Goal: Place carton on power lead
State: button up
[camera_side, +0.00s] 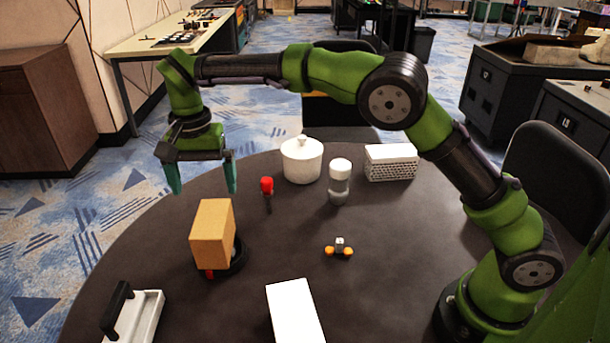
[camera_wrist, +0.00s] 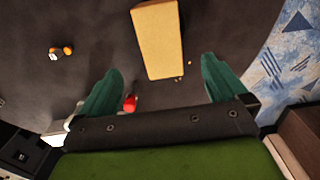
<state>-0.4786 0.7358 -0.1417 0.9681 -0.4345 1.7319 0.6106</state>
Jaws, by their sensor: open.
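The carton (camera_side: 212,235) is a plain tan box standing upright, slightly tilted, at the left of the round dark table. It rests on or against a black coiled thing with a red end, likely the power lead (camera_side: 238,262), which shows below and right of it. The carton hides most of the lead, so the exact contact cannot be told. My gripper (camera_side: 202,182) is open and empty, above the carton and apart from it. In the wrist view the carton (camera_wrist: 158,38) lies ahead of the spread green fingers (camera_wrist: 162,65); the lead is not clearly visible there.
A red-headed item (camera_side: 267,186), white lidded pot (camera_side: 302,162), shaker (camera_side: 339,185) and white perforated box (camera_side: 391,163) stand behind. An orange-and-white piece (camera_side: 339,248) lies mid-table. A white block (camera_side: 295,312) and black-handled white item (camera_side: 138,318) are in front.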

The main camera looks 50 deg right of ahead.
jog(key=s+d+r+n+t+y, duration=0.2)
jog(key=s+d+r+n+t, duration=0.1)
jog(key=s+d+r, duration=0.9)
jog(key=s+d+f+n+t, duration=0.1)
jog(key=s+d+f+t, duration=0.1)
jog(key=s, duration=0.5)
jog(key=s+d+f+n+t, duration=0.1)
jog(key=s+d+f+t, duration=0.1)
jog(key=s+d+f, duration=0.2)
jog(key=s, duration=0.3)
